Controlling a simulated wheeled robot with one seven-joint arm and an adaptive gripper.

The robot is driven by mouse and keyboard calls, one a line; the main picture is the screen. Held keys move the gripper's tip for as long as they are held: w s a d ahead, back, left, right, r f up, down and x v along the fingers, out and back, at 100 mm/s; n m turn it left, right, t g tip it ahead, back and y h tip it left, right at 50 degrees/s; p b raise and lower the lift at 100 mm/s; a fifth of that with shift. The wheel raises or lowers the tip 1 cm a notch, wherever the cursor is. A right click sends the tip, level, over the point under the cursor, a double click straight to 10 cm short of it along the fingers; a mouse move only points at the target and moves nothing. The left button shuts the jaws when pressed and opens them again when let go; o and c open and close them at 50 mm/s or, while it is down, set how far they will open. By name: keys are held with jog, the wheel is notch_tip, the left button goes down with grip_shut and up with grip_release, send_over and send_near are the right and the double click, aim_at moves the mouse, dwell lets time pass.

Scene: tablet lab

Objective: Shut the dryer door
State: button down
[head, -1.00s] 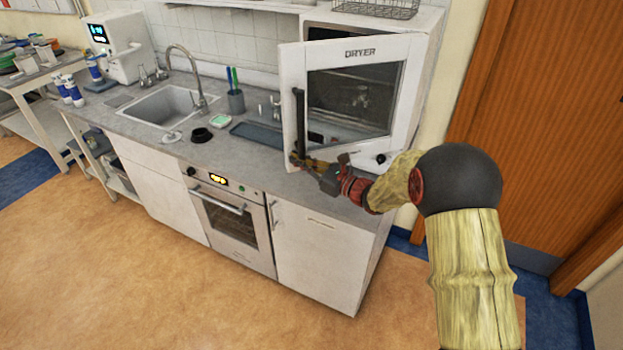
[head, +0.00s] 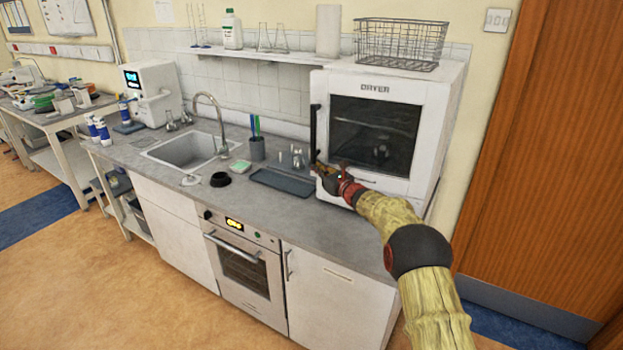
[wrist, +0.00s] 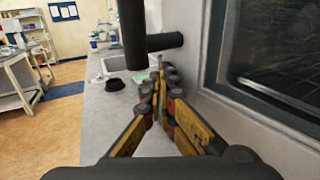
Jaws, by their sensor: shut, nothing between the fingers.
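The white dryer (head: 445,120) stands on the right end of the counter. Its door (head: 386,88), with a dark window, looks flush with the front in the head view. A black vertical handle (head: 313,135) runs down the door's left edge. My gripper (head: 320,166) is at the lower end of this handle, close to the door. In the wrist view the fingers (wrist: 162,85) are shut with nothing between them, below the handle (wrist: 133,35) and beside the door face (wrist: 235,112). I cannot tell whether they touch the door.
A wire basket (head: 400,45) sits on top of the dryer. A dark tray (head: 283,182), small glassware (head: 298,160) and a pen cup (head: 257,148) stand on the counter left of my gripper. The sink (head: 185,150) is farther left. A wooden door (head: 550,170) is at right.

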jog(key=shift+m+t+h, duration=0.5)
jog(key=shift+m+h, duration=0.1)
jog(key=shift+h, duration=0.2)
jog(key=w, duration=0.1)
jog(key=w+d, duration=0.1)
jog(key=w, duration=0.3)
jog(key=shift+w+d+b, duration=0.25)
jog(key=shift+d+b, duration=0.1)
jog(key=shift+d, duration=0.05)
jog(key=shift+w+d+r, duration=0.1)
jog(key=shift+r, duration=0.1)
